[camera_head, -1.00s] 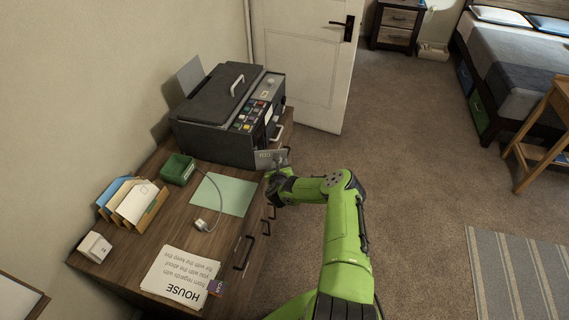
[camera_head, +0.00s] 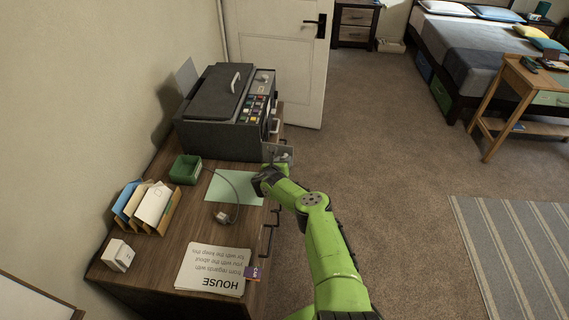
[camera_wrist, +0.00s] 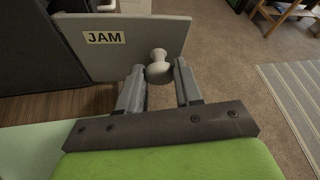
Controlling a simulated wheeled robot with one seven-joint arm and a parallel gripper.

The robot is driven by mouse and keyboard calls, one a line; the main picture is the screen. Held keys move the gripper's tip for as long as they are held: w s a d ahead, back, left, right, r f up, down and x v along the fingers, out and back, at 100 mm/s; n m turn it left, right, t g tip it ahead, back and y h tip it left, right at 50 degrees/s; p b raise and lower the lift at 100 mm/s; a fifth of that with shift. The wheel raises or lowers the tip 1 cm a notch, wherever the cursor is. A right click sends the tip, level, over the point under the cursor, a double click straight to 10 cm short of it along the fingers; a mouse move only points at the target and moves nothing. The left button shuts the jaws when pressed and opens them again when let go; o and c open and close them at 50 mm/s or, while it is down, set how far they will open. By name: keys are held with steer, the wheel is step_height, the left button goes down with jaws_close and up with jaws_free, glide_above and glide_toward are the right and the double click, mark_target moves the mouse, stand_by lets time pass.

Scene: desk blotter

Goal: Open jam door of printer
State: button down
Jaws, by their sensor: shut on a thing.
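The dark grey printer (camera_head: 225,115) stands on the far end of the desk. Its jam door (camera_head: 272,151), a grey panel, sticks out from the near end of the printer's front side. In the wrist view the door (camera_wrist: 125,40) carries a JAM label and a round pale knob (camera_wrist: 158,56). The door stands at an angle to the dark printer body at left, so it is swung open. My gripper (camera_wrist: 158,70) has a finger on each side of the knob and is shut on it. In the head view my wrist hides most of the gripper (camera_head: 280,162).
The desk (camera_head: 185,225) holds a green sheet (camera_head: 222,187), green tray (camera_head: 185,169), envelope holder (camera_head: 147,206), white box (camera_head: 117,255), and papers (camera_head: 212,265). Drawer handles (camera_head: 266,240) project from the desk's front. Open carpet (camera_head: 385,150) lies to the right.

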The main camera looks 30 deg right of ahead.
steer(key=shift+r, duration=0.15)
steer(key=c, duration=0.8)
jaws_free()
steer(key=shift+o, duration=0.2)
steer(key=p+v, duration=0.6)
steer(key=v, duration=0.9)
steer(key=shift+a+p, duration=0.3)
steer(key=shift+s, duration=0.1)
